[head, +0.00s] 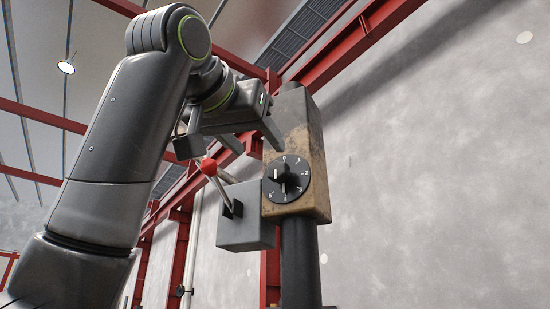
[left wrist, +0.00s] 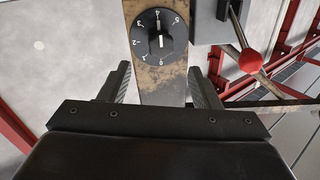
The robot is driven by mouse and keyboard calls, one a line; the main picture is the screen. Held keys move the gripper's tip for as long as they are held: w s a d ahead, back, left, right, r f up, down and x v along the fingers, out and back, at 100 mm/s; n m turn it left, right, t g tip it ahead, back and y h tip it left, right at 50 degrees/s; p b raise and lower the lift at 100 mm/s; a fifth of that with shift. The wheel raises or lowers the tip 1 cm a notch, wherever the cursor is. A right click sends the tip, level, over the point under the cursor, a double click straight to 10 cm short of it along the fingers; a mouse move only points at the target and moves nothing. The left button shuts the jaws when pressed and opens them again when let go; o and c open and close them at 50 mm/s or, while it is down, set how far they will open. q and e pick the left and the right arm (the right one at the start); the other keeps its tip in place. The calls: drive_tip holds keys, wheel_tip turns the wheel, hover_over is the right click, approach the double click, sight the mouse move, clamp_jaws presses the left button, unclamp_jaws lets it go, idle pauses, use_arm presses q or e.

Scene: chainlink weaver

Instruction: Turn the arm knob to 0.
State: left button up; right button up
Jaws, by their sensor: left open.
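The arm knob (head: 286,180) is a black dial with white numerals on the worn, tan-and-brown head of a post (head: 317,165). It also shows in the left wrist view (left wrist: 159,37), where a white mark runs along its grip. My left gripper (head: 232,140) is above and to the left of the knob in the head view. Its fingers (left wrist: 160,85) are apart and empty, and stop short of the knob in the left wrist view. My right gripper is not in view.
A grey box (head: 245,232) with a red-balled lever (head: 208,166) adjoins the knob's left side in the head view. The lever is close below my left gripper. A dark pole (head: 299,265) carries the post head. Red beams and a grey wall stand behind.

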sight(277, 170)
use_arm(q)
drive_tip(key=p+x, duration=0.2)
drive_tip(key=x, duration=0.5)
drive_tip(key=shift+a+r+p, duration=0.1)
drive_tip(key=shift+r+p, duration=0.05)
drive_tip(key=shift+p, duration=0.25)
drive_tip(key=shift+p+x, duration=0.3)
drive_tip(key=shift+x, duration=0.5)
drive_tip(key=shift+w, duration=0.2)
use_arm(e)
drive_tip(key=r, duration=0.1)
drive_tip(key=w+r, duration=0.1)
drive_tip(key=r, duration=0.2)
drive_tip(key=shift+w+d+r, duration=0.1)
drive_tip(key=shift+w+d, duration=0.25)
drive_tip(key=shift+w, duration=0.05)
use_arm(q)
drive_tip(key=shift+s, duration=0.1)
drive_tip(key=shift+c, duration=0.9)
drive_tip(key=c, duration=0.8)
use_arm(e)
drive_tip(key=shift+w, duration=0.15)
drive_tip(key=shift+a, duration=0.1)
